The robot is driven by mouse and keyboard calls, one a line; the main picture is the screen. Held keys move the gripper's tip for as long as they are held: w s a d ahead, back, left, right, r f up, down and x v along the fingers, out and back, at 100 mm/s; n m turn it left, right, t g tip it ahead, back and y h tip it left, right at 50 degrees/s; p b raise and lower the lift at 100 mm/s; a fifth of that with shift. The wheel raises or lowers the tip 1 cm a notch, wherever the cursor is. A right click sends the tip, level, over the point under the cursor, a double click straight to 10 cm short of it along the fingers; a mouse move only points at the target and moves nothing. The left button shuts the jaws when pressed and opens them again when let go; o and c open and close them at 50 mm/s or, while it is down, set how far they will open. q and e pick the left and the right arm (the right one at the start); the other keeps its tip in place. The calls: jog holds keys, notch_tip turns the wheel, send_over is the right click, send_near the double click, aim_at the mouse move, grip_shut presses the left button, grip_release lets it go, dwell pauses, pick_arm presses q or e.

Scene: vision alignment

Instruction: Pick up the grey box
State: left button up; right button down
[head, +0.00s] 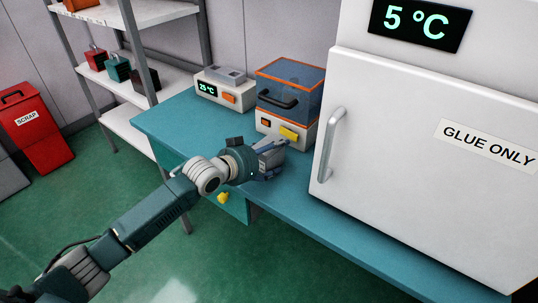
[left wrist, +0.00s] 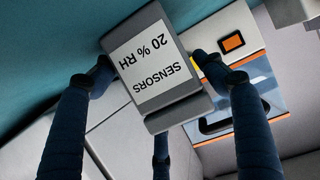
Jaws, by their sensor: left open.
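The grey box (left wrist: 186,110) has a white label reading "SENSORS 20 % RH", upside down in the left wrist view. In the head view the grey box (head: 269,144) is mostly hidden at the end of my left arm, on the teal bench in front of the orange-edged cabinet. My left gripper (head: 271,160) is open at the box. In the left wrist view, the dark blue fingers of my left gripper (left wrist: 155,68) stand on both sides of the box, with another finger below it. I cannot tell whether they touch it. My right gripper is not in view.
A blue-windowed cabinet (head: 290,89) with orange edges stands just behind the box. A small device (head: 226,90) reading 25 °C is to its left. A large white "GLUE ONLY" unit (head: 425,165) blocks the right. The bench (head: 168,123) is clear at its left end.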

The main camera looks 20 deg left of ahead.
pick_arm(q)
jog(key=shift+s, duration=0.1)
jog(key=c, duration=0.8)
jog(key=shift+c, duration=0.6)
jog(key=shift+r, duration=0.15)
